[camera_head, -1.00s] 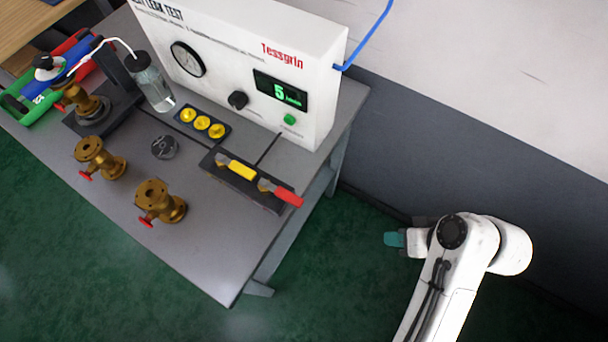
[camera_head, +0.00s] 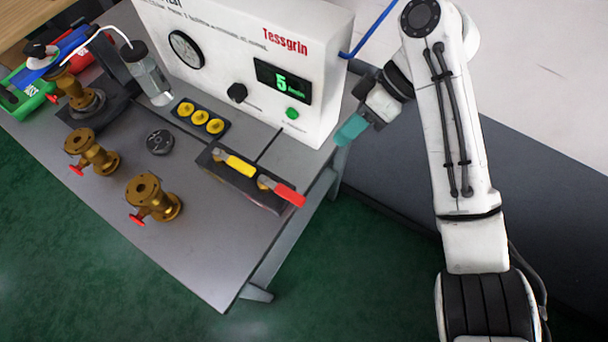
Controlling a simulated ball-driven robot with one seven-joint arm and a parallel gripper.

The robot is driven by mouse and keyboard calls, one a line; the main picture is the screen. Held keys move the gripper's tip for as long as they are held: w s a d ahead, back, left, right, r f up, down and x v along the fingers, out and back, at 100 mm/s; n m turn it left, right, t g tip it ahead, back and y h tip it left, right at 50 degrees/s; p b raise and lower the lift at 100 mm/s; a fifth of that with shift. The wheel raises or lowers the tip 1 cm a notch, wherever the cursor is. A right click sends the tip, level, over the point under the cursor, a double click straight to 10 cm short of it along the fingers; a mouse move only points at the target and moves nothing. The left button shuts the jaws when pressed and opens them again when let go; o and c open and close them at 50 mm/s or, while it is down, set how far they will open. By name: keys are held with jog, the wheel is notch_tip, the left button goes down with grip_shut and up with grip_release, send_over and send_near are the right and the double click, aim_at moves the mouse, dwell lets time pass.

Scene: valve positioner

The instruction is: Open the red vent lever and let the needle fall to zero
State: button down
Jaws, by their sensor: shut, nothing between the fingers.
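The red vent lever (camera_head: 288,196) sits at the right end of a dark valve block (camera_head: 240,180) near the right edge of the grey bench. It lies along the block, its tip reaching past the block's end. The round white gauge (camera_head: 186,49) is on the front of the white test box (camera_head: 225,35); its dark needle is too small to read well. My gripper (camera_head: 346,133), with teal fingertips, is shut and empty. It appears up and to the right of the red lever, beside the box's right side, apart from the lever.
A yellow lever (camera_head: 238,166) lies beside the red one on the same block. A display (camera_head: 283,82) shows a green 5. Brass valves (camera_head: 152,197) stand at the bench's front left. A blue hose (camera_head: 372,29) leaves the box's right side. Green floor is free right of the bench.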

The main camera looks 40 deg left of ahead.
aim_at(281, 190)
jog(key=s+a+f+p, duration=0.1)
jog(key=s+f+p, duration=0.1)
jog(key=s+f, duration=0.6)
jog(key=shift+s+a, duration=0.3)
jog(key=shift+s, duration=0.4)
